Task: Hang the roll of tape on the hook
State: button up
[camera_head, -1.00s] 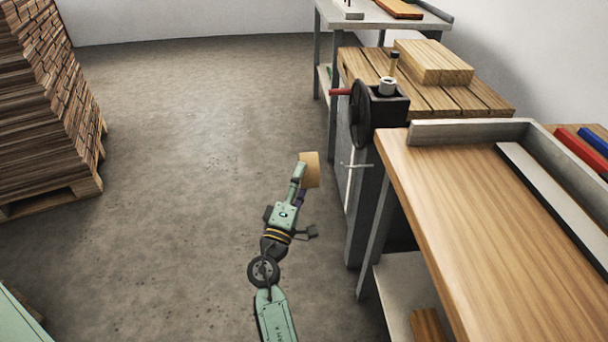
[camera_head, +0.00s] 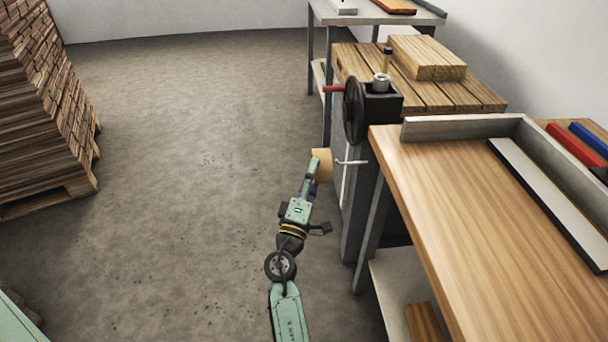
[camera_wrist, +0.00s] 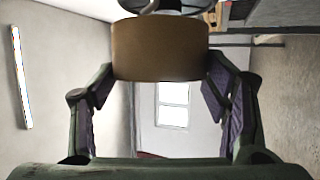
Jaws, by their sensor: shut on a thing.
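The roll of tape (camera_head: 322,164) is tan and is held at the end of my arm, to the left of the workbench. It also fills the upper middle of the wrist view (camera_wrist: 160,50). My gripper (camera_head: 315,178) is shut on the roll, with a finger on each side of it in the wrist view (camera_wrist: 160,82). A thin pale metal hook (camera_head: 350,162) sticks out leftward from the side of the bench, just right of the roll. In the head view the roll's right edge is close to the hook's tip; whether they touch cannot be told.
A black handwheel (camera_head: 353,110) with a red handle (camera_head: 333,89) stands above the hook. The wooden workbench (camera_head: 450,220) lies to the right. Stacked planks on a pallet (camera_head: 45,195) stand at the left. The floor (camera_head: 200,170) between is clear.

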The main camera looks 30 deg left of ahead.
jog(key=w+d+f+b, duration=0.1)
jog(key=w+d, duration=0.3)
jog(key=d, duration=0.3)
jog(key=shift+w+f, duration=0.35)
jog(key=shift+w, duration=0.05)
dwell(0.5)
dwell(0.3)
jog(key=o, duration=1.3)
jog(key=shift+f, duration=0.1)
jog(key=v, duration=0.7)
jog(key=shift+s+d, duration=0.1)
jog(key=shift+s, duration=0.1)
